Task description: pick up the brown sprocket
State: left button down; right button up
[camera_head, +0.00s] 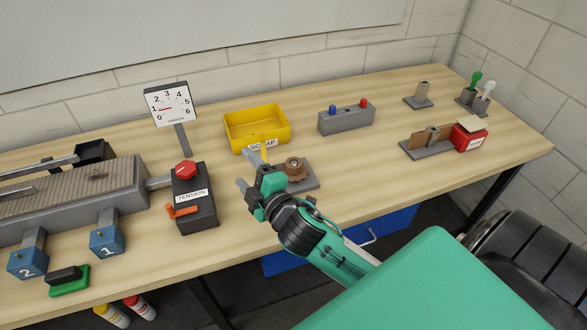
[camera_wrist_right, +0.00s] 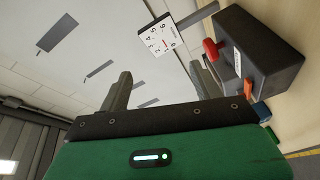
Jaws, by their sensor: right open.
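The brown sprocket (camera_head: 295,168) sits on a grey base plate (camera_head: 308,186) near the middle of the table in the head view. My right gripper (camera_head: 249,171) is just left of the sprocket, partly in front of the plate, with its fingers pointing left, away from the sprocket. The right wrist view shows its two fingers (camera_wrist_right: 161,84) spread apart with nothing between them. The sprocket is not visible in the right wrist view. My left gripper is in neither view.
A yellow scrap bin (camera_head: 258,128) stands behind the sprocket. The tension box (camera_head: 194,198) with a red knob is to the left. A grey box with buttons (camera_head: 346,121) and a red box (camera_head: 470,139) stand to the right. Clear table lies right of the plate.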

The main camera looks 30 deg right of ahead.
jog(key=w+a+r+n+y, duration=0.2)
jog(key=a+r+n+y, duration=0.85)
jog(key=n, duration=0.85)
jog(key=n+g+h, duration=1.2)
jog(key=n+g, duration=0.6)
jog(key=n, duration=1.2)
send_near(294, 164)
jog(key=f, duration=0.1)
jog(key=f+p, duration=0.2)
jog(key=shift+w+d+f+m, duration=0.15)
jog(key=shift+w+f+m, duration=0.05)
jog(key=shift+w+m, duration=0.1)
jog(key=shift+s+f+p, duration=0.1)
jog(key=shift+f+p, duration=0.35)
jog(key=shift+p, duration=0.15)
notch_tip(294, 164, down, 4)
jog(key=shift+s+r+p, duration=0.1)
jog(key=shift+s+p, duration=0.05)
jog(key=shift+p, duration=0.9)
jog(key=shift+f, duration=0.35)
jog(key=c, duration=1.2)
